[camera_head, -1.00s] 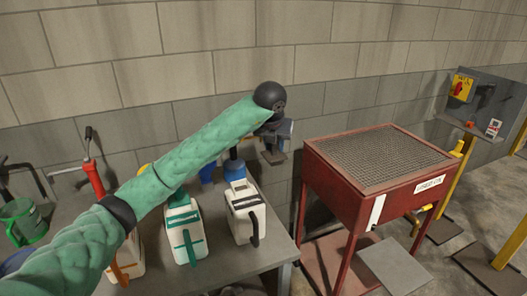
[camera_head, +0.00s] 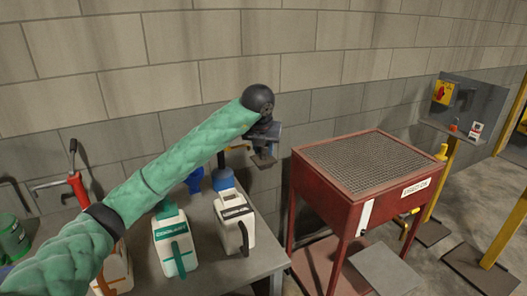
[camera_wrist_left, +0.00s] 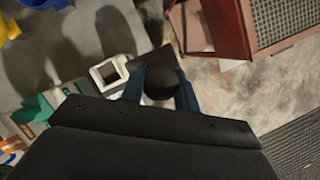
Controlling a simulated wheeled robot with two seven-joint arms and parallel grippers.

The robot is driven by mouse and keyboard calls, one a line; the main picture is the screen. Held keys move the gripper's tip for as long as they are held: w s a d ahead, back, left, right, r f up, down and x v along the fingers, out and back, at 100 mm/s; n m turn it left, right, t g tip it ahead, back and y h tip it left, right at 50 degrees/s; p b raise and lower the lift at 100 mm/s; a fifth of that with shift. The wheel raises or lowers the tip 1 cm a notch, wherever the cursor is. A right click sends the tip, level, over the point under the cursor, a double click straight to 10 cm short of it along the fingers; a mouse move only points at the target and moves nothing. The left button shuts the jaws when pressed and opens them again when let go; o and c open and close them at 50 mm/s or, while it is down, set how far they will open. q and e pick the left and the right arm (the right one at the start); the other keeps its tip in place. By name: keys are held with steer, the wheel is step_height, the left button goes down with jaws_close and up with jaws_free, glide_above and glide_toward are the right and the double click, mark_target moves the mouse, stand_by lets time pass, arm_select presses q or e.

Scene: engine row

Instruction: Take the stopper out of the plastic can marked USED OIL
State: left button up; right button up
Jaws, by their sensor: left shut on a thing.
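A white plastic can (camera_head: 233,228) with a dark band stands at the right end of the grey table. Its lettering is too small to read, so I cannot confirm that it is the USED OIL can. My left gripper (camera_head: 264,157) is in the air above the table's right edge, up and to the right of this can. In the left wrist view its two blue fingers are shut on a dark, partly rounded piece (camera_wrist_left: 158,86), which looks like the stopper. My right gripper is not in view.
A green-marked white can (camera_head: 171,245) and an orange-marked one (camera_head: 116,275) stand to the left. A blue funnel (camera_head: 223,178) is behind the white can. A red stand (camera_head: 327,192) with a mesh top is right of the table. The wall is close behind.

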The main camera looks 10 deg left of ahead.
arm_select(q)
steer(key=shift+r, duration=1.8)
